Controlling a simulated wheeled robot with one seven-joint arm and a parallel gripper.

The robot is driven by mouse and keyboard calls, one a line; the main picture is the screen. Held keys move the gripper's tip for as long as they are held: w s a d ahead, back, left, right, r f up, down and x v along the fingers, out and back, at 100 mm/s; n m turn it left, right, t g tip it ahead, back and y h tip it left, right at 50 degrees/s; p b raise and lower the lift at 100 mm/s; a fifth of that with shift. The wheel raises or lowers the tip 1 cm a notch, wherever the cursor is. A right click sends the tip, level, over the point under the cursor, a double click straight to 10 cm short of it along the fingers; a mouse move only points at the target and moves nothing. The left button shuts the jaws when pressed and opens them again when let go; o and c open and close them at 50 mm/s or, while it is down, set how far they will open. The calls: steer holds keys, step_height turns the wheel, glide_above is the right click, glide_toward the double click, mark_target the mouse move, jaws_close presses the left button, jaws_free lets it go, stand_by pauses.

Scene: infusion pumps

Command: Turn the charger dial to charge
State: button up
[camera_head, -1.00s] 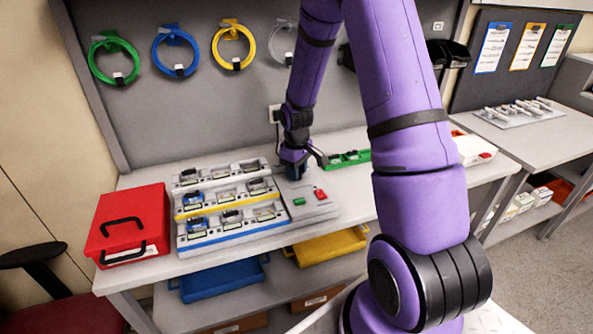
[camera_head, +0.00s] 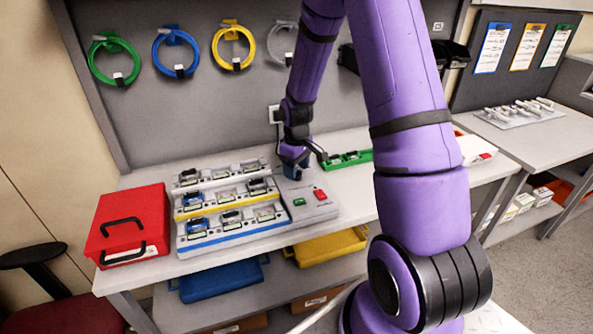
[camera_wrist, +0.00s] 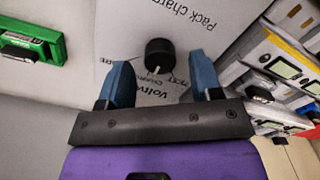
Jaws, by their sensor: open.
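The charger dial (camera_wrist: 160,55) is a round black knob with a white pointer line, on the light grey charger panel (camera_wrist: 190,20) with printed lettering. My gripper (camera_wrist: 158,80) is open, with its two blue fingers apart on either side of the space just in front of the dial; I cannot tell whether they touch it. In the head view my gripper (camera_head: 295,170) is over the back of the charger panel (camera_head: 307,210), and it hides the dial there. A green button (camera_head: 299,202) and a red button (camera_head: 320,194) sit on the panel's front part.
Rows of pump packs (camera_head: 224,205) stand left of the panel, and show at the right in the wrist view (camera_wrist: 285,70). A green tray (camera_head: 345,159) lies behind to the right. A red case (camera_head: 130,224) is at the left. The bench right of the panel is clear.

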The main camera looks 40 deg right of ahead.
step_height(320, 180, up, 10)
steer(key=shift+f, duration=0.2)
stand_by(0.6)
steer(key=s+a+r+m+t, duration=0.1)
steer(key=s+a+r, duration=0.35)
steer(key=r, duration=0.35)
steer(key=s+a+r+m+t, duration=0.1)
steer(key=s+a+r+t, duration=0.1)
steer(key=s+a+r, duration=0.5)
steer(key=s+r+t, duration=0.1)
steer(key=s+r, duration=0.3)
steer(key=s, duration=0.3)
steer(key=s+a+r+m+t, duration=0.1)
steer(key=s+r, duration=0.2)
steer(key=s, duration=0.5)
steer(key=shift+a+r+m, duration=0.25)
steer(key=shift+r+m, duration=0.05)
steer(key=shift+r, duration=0.1)
stand_by(0.4)
